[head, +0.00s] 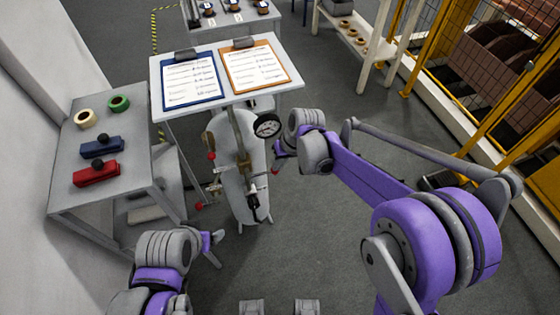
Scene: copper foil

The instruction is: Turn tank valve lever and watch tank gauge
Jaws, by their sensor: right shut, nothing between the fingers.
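The pale grey tank (230,195) stands upright on short legs in the middle of the head view, partly under a white table. The round tank gauge (267,125) has a white dial in a dark rim and faces me; its reading is too small to tell. Brass valve fittings (243,163) run down the tank's front. Several small red tips show around them; I cannot tell which belongs to the valve lever. My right gripper (279,159) is shut and empty, just below the gauge and right of the fittings. My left gripper (217,243) is low, left of the tank's foot; its jaws are unclear.
The white table (284,92) above the tank bears a blue clipboard (191,80) and an orange clipboard (256,67). A grey side table (139,165) at left holds tape rolls and two blocks. Yellow fencing (440,60) stands at right. The floor before the tank is clear.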

